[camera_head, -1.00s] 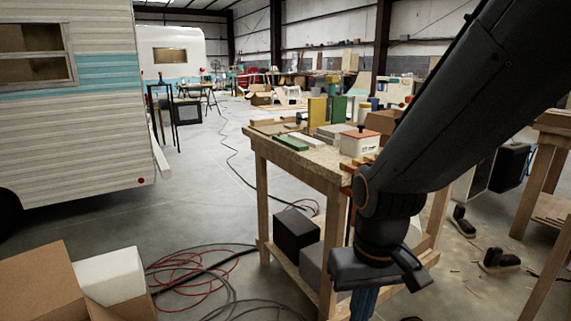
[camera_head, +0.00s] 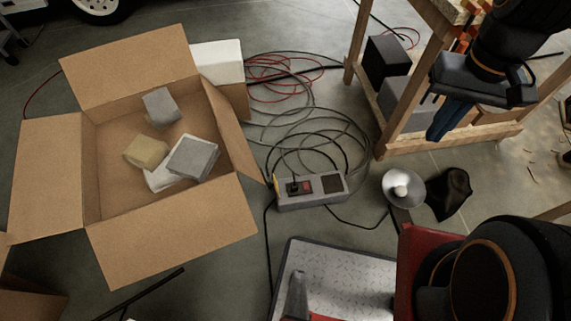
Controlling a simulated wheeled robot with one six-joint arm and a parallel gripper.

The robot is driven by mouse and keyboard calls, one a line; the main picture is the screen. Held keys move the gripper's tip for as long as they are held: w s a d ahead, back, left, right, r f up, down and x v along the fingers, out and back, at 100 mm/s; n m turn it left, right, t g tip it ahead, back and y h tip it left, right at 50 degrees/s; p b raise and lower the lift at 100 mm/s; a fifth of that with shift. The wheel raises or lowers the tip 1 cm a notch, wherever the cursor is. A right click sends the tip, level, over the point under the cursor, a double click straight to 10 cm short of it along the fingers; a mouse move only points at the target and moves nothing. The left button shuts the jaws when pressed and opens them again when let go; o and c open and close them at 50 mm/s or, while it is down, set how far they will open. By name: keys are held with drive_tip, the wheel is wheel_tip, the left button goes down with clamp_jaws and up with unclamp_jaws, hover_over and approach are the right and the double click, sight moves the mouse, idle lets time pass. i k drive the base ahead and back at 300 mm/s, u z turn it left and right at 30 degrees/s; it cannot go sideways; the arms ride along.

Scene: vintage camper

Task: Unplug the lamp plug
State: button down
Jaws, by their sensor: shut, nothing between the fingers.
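A grey power box (camera_head: 311,192) lies on the concrete floor near the middle. I cannot tell for sure that this is the lamp's plug. A lamp (camera_head: 397,186) with a shiny metal reflector and white bulb lies on the floor to the right of the box. A black cable runs from the box side towards it. My gripper (camera_head: 436,137), with blue fingers, hangs at the upper right, apart from box and lamp. It is shut and empty.
Grey and red cables (camera_head: 290,105) lie coiled behind the box. An open cardboard box (camera_head: 175,245) holding several blocks stands to the left. A wooden workbench (camera_head: 410,145) with a lower shelf stands behind my gripper. A dark crumpled item (camera_head: 450,193) lies beside the lamp.

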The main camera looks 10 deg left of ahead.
sight(294, 186)
drive_tip(key=u, duration=1.2)
drive_tip(key=k, duration=0.7)
drive_tip(key=u, duration=0.65)
drive_tip(key=k, duration=0.65)
drive_tip(key=z, duration=0.35)
drive_tip(key=i, duration=0.55)
drive_tip(key=z, duration=1.1)
drive_tip(key=i, duration=0.8)
drive_tip(key=z, duration=0.05)
